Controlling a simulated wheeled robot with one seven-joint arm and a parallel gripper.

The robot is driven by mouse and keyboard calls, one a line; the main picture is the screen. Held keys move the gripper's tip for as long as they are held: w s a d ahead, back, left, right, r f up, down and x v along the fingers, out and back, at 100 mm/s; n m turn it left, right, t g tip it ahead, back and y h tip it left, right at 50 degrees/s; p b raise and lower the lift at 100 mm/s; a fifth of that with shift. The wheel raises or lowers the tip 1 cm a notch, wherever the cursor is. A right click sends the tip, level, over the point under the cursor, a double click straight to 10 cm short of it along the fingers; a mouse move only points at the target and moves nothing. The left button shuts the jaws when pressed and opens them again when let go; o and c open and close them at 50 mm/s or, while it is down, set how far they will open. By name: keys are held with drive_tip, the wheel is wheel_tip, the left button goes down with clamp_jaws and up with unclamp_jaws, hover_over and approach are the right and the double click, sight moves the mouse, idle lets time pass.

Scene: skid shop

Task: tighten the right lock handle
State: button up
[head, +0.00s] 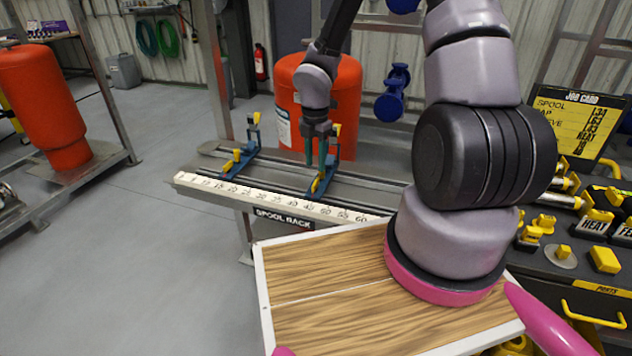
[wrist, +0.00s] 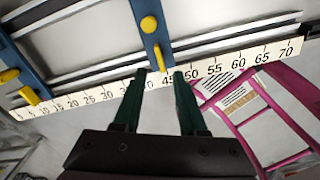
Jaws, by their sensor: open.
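The right blue support (head: 330,168) stands on the spool rack's rails, with a yellow lock handle (head: 317,185) low at its front end. In the wrist view the right support (wrist: 145,10) shows a yellow handle (wrist: 158,58) at its near end and a yellow knob (wrist: 150,23) farther along it. My gripper (head: 317,166) is open with dark green fingers, over the right support. In the wrist view the gripper (wrist: 159,74) has its fingertips on either side of and just short of the near handle, with nothing between them. I cannot tell the height gap or contact.
The left blue support (head: 240,160) has similar yellow parts. A numbered scale strip (head: 270,200) runs along the rack's front edge. A red cylinder (head: 345,95) stands behind the rack. A wood-topped surface (head: 330,290) lies in front; a job card (head: 580,115) and yellow-handled parts are right.

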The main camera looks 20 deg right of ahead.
drive_tip(key=m, duration=0.2)
drive_tip(key=shift+r+m, duration=0.15)
drive_tip(key=shift+m, duration=0.25)
drive_tip(key=shift+r+m, duration=0.15)
drive_tip(key=shift+m, duration=0.65)
drive_tip(key=m, duration=0.3)
drive_tip(key=shift+r+m, duration=0.2)
drive_tip(key=shift+m, duration=0.9)
drive_tip(key=shift+r, duration=0.1)
drive_tip(key=m, duration=0.4)
drive_tip(key=shift+r, duration=0.35)
